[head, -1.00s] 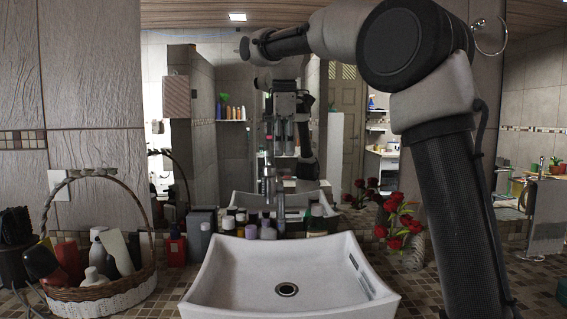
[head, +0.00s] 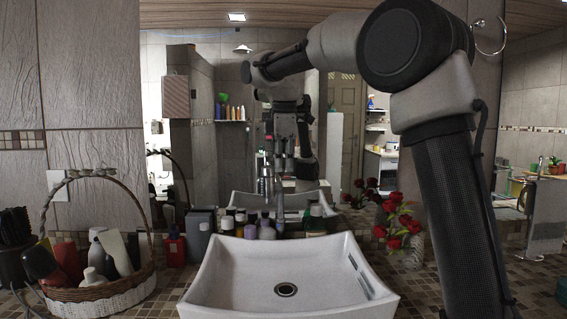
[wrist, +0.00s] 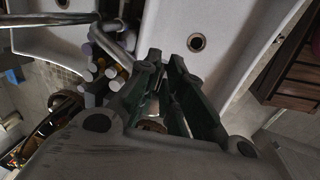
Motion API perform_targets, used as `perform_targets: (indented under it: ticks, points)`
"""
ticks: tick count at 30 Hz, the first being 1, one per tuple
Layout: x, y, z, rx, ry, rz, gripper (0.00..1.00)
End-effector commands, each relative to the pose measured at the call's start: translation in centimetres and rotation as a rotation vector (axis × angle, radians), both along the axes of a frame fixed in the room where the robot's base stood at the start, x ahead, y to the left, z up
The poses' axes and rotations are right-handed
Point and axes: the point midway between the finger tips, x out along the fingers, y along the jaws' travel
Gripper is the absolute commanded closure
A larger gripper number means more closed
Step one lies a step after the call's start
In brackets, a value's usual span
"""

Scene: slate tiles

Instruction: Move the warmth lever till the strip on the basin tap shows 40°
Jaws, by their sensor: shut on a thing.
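The chrome basin tap (head: 266,186) stands behind the white basin (head: 215,290) in the head view. Its pipe (wrist: 113,48) crosses the upper left of the wrist view. My gripper (wrist: 166,62) shows dark green fingers pointing down beside the basin's edge in the wrist view. The fingers are shut on the warmth lever, which is mostly hidden between them; only a pale, metallic bit (wrist: 154,106) shows. The strip on the tap is too small and dark to read. In the head view my arm reaches over the basin from the right, and the mirror repeats it.
Several bottles (head: 250,226) stand close behind the basin. A wicker basket (head: 100,296) of toiletries is at the left. Red roses in a vase (head: 412,250) stand at the right, near my arm. The basin's bowl is empty, with a drain (head: 286,290).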

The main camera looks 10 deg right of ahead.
Motion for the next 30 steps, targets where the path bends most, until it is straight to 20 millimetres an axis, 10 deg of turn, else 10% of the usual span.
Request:
perform_targets:
  ticks: [23, 26, 30]
  points:
    - [-1.0, 1.0, 0.1, 0.009, -0.008, -0.311, 1.00]
    - [-1.0, 1.0, 0.1, 0.009, -0.008, -0.311, 0.73]
    - [-1.0, 0.9, 0.1, 0.007, -0.006, -0.311, 0.69]
